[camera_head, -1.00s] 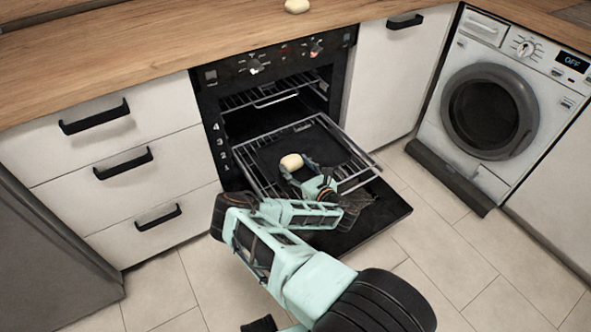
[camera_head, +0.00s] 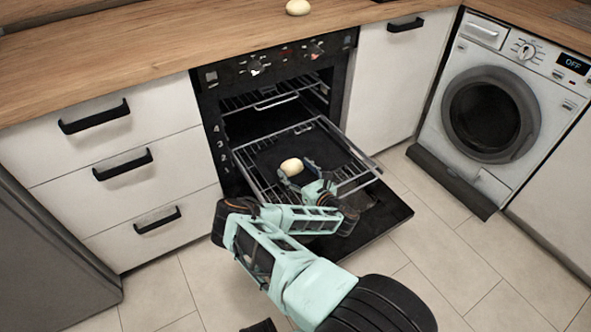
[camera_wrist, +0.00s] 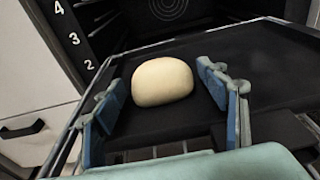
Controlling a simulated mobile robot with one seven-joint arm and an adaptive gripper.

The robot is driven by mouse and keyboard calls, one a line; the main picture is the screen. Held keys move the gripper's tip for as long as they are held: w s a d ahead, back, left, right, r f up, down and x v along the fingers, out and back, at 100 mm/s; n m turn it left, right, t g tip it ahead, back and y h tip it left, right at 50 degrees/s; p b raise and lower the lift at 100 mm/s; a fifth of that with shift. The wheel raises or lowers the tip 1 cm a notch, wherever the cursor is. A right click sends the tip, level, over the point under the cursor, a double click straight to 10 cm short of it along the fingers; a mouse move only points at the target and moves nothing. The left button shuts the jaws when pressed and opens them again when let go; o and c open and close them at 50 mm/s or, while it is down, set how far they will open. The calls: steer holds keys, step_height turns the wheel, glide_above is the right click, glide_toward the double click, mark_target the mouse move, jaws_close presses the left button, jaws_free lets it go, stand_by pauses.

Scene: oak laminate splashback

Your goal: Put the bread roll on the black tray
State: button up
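The pale, rounded bread roll (camera_head: 291,166) sits on the black tray (camera_head: 270,158), which lies on the pulled-out oven rack. My gripper (camera_head: 299,174) is just in front of the roll, low over the tray. In the wrist view the roll (camera_wrist: 162,82) is between my two blue fingers. The gripper is open.
A similar pale roll-like item (camera_head: 298,7) is on the wooden worktop. The open oven door (camera_head: 395,212) lies flat below the rack (camera_head: 352,186). Drawers stand at the left, a washing machine (camera_head: 488,115) at the right. The floor in front is clear.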

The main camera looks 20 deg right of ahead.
steer(key=shift+o, duration=0.2)
steer(key=shift+s+d+f, duration=0.1)
steer(key=shift+s+f, duration=0.25)
steer(key=shift+f, duration=0.45)
steer(key=shift+r+p, duration=0.55)
steer(key=shift+p, duration=0.1)
steer(key=p+v, duration=0.2)
steer(key=v, duration=0.9)
steer(key=shift+s+r, duration=0.3)
steer(key=shift+r, duration=0.1)
